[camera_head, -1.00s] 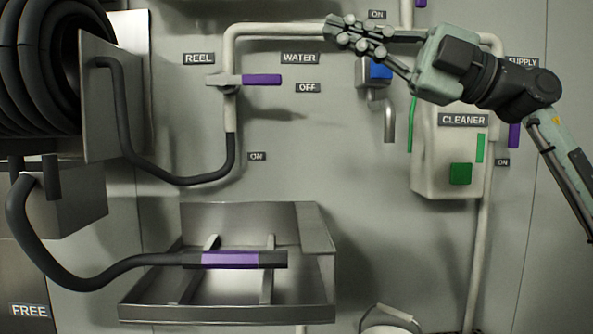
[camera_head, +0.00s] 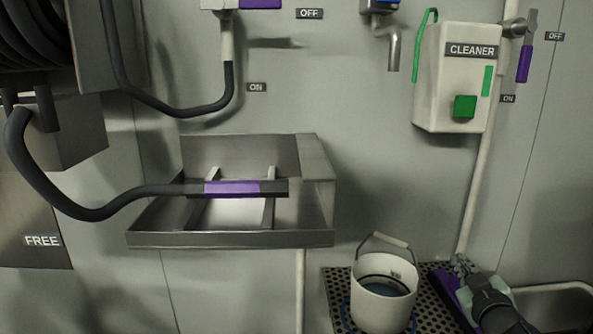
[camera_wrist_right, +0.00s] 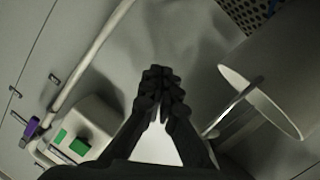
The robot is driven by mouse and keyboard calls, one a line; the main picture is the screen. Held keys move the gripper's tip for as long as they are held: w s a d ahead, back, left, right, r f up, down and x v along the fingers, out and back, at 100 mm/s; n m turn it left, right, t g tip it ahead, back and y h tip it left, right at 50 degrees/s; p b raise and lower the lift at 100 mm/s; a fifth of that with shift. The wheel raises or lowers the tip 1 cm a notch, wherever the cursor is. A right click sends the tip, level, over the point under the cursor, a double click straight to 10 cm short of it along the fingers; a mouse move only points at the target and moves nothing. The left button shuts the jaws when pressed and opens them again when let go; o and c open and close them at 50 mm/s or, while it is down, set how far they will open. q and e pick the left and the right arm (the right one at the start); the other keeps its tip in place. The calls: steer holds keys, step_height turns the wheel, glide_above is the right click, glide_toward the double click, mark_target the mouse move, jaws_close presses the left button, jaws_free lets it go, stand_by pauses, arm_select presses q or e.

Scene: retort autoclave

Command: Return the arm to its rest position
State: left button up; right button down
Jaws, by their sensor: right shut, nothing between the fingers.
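My right gripper (camera_head: 459,262) is at the lower right of the head view, low and just right of the white bucket (camera_head: 383,305). It is shut and empty; its closed dark fingers also show in the right wrist view (camera_wrist_right: 160,75). In the right wrist view the bucket (camera_wrist_right: 285,105) stands to the right of the fingers, apart from them. My left gripper is not in view.
The bucket holds liquid and stands on a perforated grate (camera_head: 432,300). A metal tray (camera_head: 230,240) on the wall bears a purple-banded hose wand (camera_head: 232,188). The cleaner dispenser (camera_head: 455,90) hangs at upper right. The wall between tray and dispenser is clear.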

steer(key=s+d+f+g+h, duration=0.15)
steer(key=s+f+g, duration=0.25)
steer(key=s+f, duration=0.55)
steer(key=s+d+f+g, duration=0.3)
steer(key=s+f+g, duration=0.1)
steer(key=s+f, duration=0.5)
steer(key=s+d+f+g+h, duration=0.15)
steer(key=s+f+g, duration=0.25)
steer(key=s+f, duration=0.55)
steer(key=s+a+f+m+y, duration=0.1)
steer(key=s+a+f+y, duration=0.1)
steer(key=a, duration=0.5)
steer(key=s+a+f+m+g+y, duration=0.1)
steer(key=s+a+f+y, duration=0.1)
steer(key=a, duration=0.5)
steer(key=shift+a, duration=0.2)
steer(key=shift+s, duration=0.1)
